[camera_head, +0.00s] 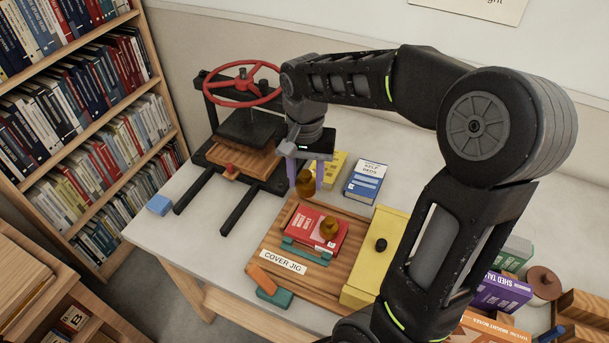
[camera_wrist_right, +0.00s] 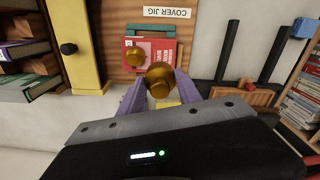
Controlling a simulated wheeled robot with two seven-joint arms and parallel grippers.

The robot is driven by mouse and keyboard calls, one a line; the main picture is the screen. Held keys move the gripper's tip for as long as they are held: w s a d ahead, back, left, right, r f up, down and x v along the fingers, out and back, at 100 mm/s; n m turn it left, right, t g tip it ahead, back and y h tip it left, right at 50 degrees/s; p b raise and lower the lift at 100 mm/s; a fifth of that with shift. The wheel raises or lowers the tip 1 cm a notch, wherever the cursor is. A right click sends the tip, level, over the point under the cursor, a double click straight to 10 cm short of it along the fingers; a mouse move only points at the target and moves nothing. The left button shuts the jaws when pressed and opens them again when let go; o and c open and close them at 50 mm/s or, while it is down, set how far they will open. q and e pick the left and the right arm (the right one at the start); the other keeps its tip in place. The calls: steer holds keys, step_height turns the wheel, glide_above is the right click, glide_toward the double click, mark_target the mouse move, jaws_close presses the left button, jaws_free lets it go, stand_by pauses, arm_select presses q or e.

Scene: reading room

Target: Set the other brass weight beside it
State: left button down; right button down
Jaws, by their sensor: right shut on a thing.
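My right gripper (camera_head: 305,176) is shut on a brass weight (camera_head: 305,186), holding it near the far edge of the wooden cover jig (camera_head: 262,241). The held brass weight also shows between the purple fingers in the right wrist view (camera_wrist_right: 160,80). The other brass weight (camera_head: 329,229) stands on the red book (camera_head: 304,226), which lies on the jig; it also shows in the right wrist view (camera_wrist_right: 134,57). The two weights are apart. I cannot tell exactly how high the held one is. My left gripper is not in view.
A black book press (camera_head: 247,130) with a red wheel stands at the back left. A yellow clamp block (camera_head: 376,255) borders the jig on the right. A blue book (camera_head: 367,181) and a yellow book (camera_head: 333,165) lie behind. A blue block (camera_head: 159,205) sits near the table's left edge.

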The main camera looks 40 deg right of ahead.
mark_target(305, 193)
steer(key=shift+s, duration=0.15)
steer(key=shift+w+a, duration=0.1)
steer(key=shift+w, duration=0.15)
steer(key=shift+s, duration=0.1)
steer(key=shift+f+b, duration=1.75)
steer(key=shift+f, duration=0.5)
steer(key=shift+f, duration=0.15)
steer(key=shift+f+b, duration=0.3)
steer(key=shift+b, duration=0.05)
steer(key=shift+f, duration=0.15)
